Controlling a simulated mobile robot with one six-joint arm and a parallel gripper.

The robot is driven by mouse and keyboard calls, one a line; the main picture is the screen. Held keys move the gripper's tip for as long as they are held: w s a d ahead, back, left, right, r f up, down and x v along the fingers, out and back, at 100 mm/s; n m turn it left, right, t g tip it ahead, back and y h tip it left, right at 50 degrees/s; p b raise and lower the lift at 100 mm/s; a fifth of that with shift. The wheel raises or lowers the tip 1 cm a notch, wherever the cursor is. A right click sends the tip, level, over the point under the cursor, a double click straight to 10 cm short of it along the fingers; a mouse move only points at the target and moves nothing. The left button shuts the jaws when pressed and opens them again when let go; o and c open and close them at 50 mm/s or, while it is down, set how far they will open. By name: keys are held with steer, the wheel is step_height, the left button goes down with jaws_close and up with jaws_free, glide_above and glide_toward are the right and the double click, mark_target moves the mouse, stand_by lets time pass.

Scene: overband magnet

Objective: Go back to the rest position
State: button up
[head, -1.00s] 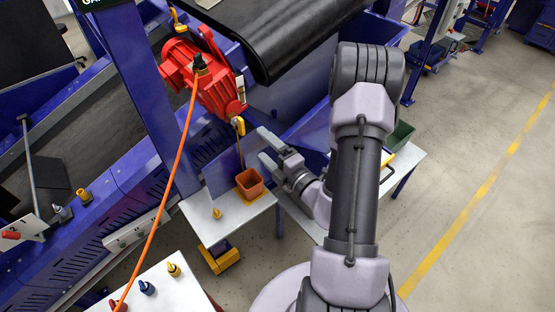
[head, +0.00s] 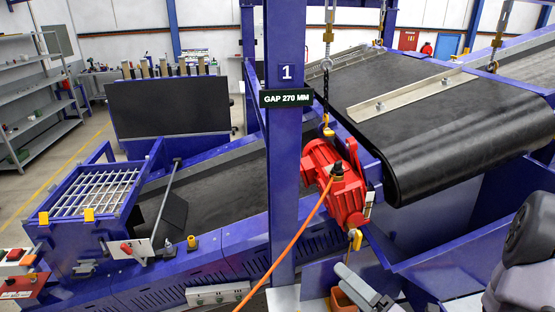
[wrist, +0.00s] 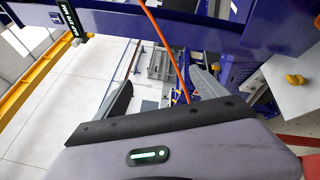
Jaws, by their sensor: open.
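My gripper (wrist: 162,92) is open, with its two fingers apart and nothing between them in the wrist view. In the head view my gripper (head: 362,288) is only partly in frame at the bottom edge, close to the orange-brown bin (head: 341,301). Part of my arm shows at the lower right of the head view; the links between it and the gripper are mostly out of frame.
A blue post (head: 284,150) with a gap sign stands left of the red motor (head: 338,180). An orange cable (head: 292,238) hangs from the motor. The black belt conveyor (head: 440,130) is at upper right. A white tabletop (wrist: 298,100) is at right in the wrist view.

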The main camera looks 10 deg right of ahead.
steer(key=s+a+f+n+g+y+b, duration=0.1)
steer(key=s+a+n+g+y+b, duration=0.2)
steer(key=a+n+g, duration=0.45)
steer(key=s+a+n+g+y+b, duration=0.2)
steer(key=s+a+n+g, duration=0.25)
steer(key=a+n, duration=0.45)
steer(key=s+f+n+g+h+b, duration=0.4)
steer(key=s+f+n+h, duration=0.3)
steer(key=n, duration=0.6)
steer(key=d+r+n+t+h+b, duration=0.4)
steer(key=d+n+t+h, duration=0.1)
steer(key=n, duration=0.5)
steer(key=shift+w+d+t, duration=0.15)
steer(key=shift+d+t, duration=0.1)
steer(key=shift+t, duration=0.05)
